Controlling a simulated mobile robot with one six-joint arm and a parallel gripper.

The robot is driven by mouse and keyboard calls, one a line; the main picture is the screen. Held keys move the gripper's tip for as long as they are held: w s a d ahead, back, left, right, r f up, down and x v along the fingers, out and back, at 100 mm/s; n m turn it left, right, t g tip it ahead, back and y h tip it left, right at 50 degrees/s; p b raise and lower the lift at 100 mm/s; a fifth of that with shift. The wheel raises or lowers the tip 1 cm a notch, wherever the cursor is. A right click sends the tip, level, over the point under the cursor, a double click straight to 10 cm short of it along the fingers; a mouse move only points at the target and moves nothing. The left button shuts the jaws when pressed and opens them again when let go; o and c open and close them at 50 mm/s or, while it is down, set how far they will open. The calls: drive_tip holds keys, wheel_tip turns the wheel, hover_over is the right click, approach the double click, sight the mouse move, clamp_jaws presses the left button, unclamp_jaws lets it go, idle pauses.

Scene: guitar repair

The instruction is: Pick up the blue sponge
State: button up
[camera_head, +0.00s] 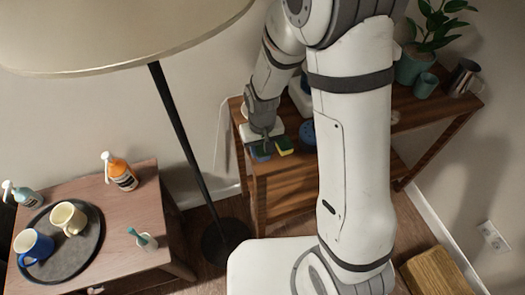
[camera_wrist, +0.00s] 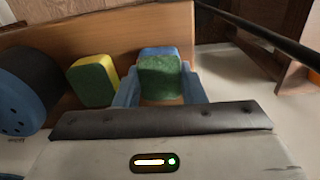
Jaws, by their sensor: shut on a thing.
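The blue sponge (camera_wrist: 160,51) has a green scouring side (camera_wrist: 160,78) facing the wrist camera. It sits between the two light-blue fingers of my gripper (camera_wrist: 160,74), which is shut on it. In the head view the blue sponge (camera_head: 261,155) shows small under my gripper (camera_head: 262,146), at the left end of the wooden shelf table (camera_head: 281,185). Whether it touches the wood or is lifted, I cannot tell. A yellow sponge with a green side (camera_head: 285,145) lies just to its right; it also shows in the wrist view (camera_wrist: 93,83).
A dark blue round object (camera_head: 307,134) stands on the table right of the sponges. A potted plant (camera_head: 418,62), a green cup (camera_head: 425,85) and a metal jug (camera_head: 461,78) stand farther right. A lamp pole (camera_head: 182,138) rises left of the table. A side table (camera_head: 135,205) holds mugs and bottles.

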sight(262, 149)
wheel_tip(262, 149, up, 10)
drive_tip(key=o, duration=0.4)
drive_tip(key=c, duration=0.4)
drive_tip(key=shift+o, duration=0.2)
